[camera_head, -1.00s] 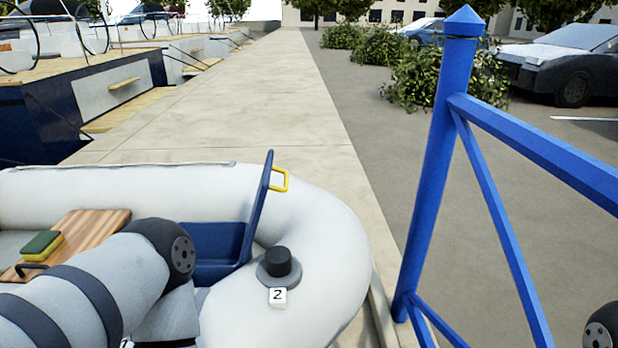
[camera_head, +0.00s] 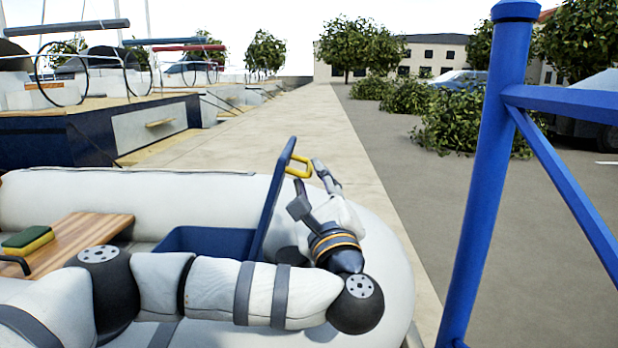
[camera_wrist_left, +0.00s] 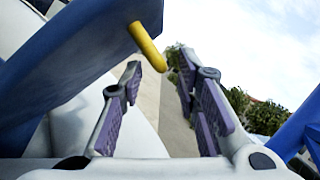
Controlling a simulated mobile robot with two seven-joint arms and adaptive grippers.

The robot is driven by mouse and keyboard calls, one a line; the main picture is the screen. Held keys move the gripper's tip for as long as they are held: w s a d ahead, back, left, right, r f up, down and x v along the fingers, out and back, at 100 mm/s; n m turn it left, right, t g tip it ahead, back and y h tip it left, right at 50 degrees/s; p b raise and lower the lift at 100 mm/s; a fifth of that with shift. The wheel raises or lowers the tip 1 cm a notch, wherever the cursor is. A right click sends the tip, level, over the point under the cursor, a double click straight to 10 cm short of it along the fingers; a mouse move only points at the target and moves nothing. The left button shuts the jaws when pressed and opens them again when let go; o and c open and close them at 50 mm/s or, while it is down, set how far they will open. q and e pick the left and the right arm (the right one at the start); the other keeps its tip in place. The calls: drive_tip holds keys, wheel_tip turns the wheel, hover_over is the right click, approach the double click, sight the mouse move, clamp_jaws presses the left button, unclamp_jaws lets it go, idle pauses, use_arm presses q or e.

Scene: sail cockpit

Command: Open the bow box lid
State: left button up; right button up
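The bow box (camera_head: 208,240) is a dark blue box in the bow of the grey inflatable boat. Its blue lid (camera_head: 270,205) stands raised, near upright, with a yellow handle (camera_head: 299,166) near its top edge. The lid (camera_wrist_left: 75,65) and the yellow handle (camera_wrist_left: 146,45) also show close up in the left wrist view. My left gripper (camera_head: 311,180) is beside the lid, on its right side, just by the handle. In the left wrist view my left gripper (camera_wrist_left: 165,100) has its fingers apart with nothing between them. My right gripper is not in view.
A wooden board (camera_head: 75,245) with a green and yellow sponge (camera_head: 27,240) lies left of the box. A blue railing post (camera_head: 485,180) stands to the right. The concrete quay (camera_head: 310,120) beyond the boat is clear.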

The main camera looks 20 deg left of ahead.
sight(308, 167)
use_arm(q)
drive_tip(key=x, duration=0.4)
drive_tip(key=shift+w, duration=0.15)
drive_tip(key=shift+f, duration=0.1)
clamp_jaws()
drive_tip(key=a, duration=0.1)
drive_tip(key=a+r, duration=0.1)
drive_tip(key=s+a+r, duration=0.1)
drive_tip(key=a, duration=0.1)
drive_tip(key=shift+s, duration=0.1)
unclamp_jaws()
drive_tip(key=shift+d, duration=0.1)
